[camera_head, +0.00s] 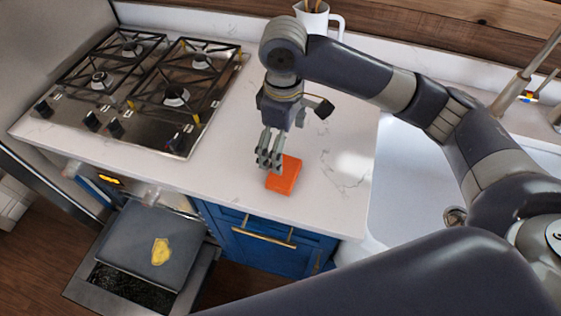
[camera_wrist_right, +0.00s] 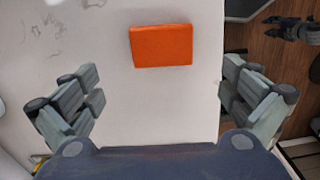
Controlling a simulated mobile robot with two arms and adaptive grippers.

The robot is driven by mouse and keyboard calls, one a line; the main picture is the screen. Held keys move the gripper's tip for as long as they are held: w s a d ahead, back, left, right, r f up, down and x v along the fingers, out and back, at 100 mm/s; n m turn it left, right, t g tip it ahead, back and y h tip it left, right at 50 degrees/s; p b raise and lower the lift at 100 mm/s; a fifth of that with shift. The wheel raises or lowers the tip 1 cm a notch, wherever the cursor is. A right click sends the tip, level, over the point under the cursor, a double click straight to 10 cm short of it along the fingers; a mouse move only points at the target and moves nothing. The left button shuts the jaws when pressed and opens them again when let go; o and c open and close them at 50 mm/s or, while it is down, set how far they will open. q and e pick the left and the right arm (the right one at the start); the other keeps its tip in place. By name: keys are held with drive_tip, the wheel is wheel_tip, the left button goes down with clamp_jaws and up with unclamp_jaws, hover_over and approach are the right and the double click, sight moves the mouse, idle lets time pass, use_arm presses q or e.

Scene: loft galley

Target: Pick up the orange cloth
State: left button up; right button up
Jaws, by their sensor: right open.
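The orange cloth (camera_head: 284,177) is a flat folded rectangle on the white counter, close to its front edge. It shows whole in the right wrist view (camera_wrist_right: 161,46), ahead of the fingers and between their lines. My right gripper (camera_head: 268,160) points down just above the counter, and its fingers overlap the cloth's left edge in the head view. In the right wrist view its fingers (camera_wrist_right: 163,98) are wide apart with nothing between them. What seems to be my left gripper (camera_wrist_right: 290,28) shows small at the top right of the wrist view; its jaws are unclear.
A gas hob (camera_head: 140,85) lies left of the cloth and a white sink (camera_head: 410,185) lies right. A white jug (camera_head: 318,20) stands at the back. Below the hob, an open oven door (camera_head: 85,285) juts out with a grey panel bearing a yellow patch (camera_head: 160,251).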

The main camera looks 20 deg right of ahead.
sight(284, 170)
drive_tip(key=shift+s+f, duration=0.9)
drive_tip(key=shift+f, duration=0.1)
drive_tip(key=f+p, duration=0.1)
drive_tip(key=f, duration=0.1)
drive_tip(key=w+f, duration=0.1)
drive_tip(key=f, duration=0.2)
drive_tip(key=shift+d+f+p, duration=0.1)
drive_tip(key=shift+p, duration=0.3)
drive_tip(key=shift+f, duration=0.35)
drive_tip(key=shift+s+f, duration=0.1)
drive_tip(key=shift+f, duration=0.1)
use_arm(q)
drive_tip(key=shift+s+r, duration=0.15)
drive_tip(key=shift+r, duration=0.4)
drive_tip(key=shift+s+r, duration=0.15)
drive_tip(key=shift+r, duration=0.35)
use_arm(e)
drive_tip(key=shift+f, duration=0.1)
drive_tip(key=c, duration=0.9)
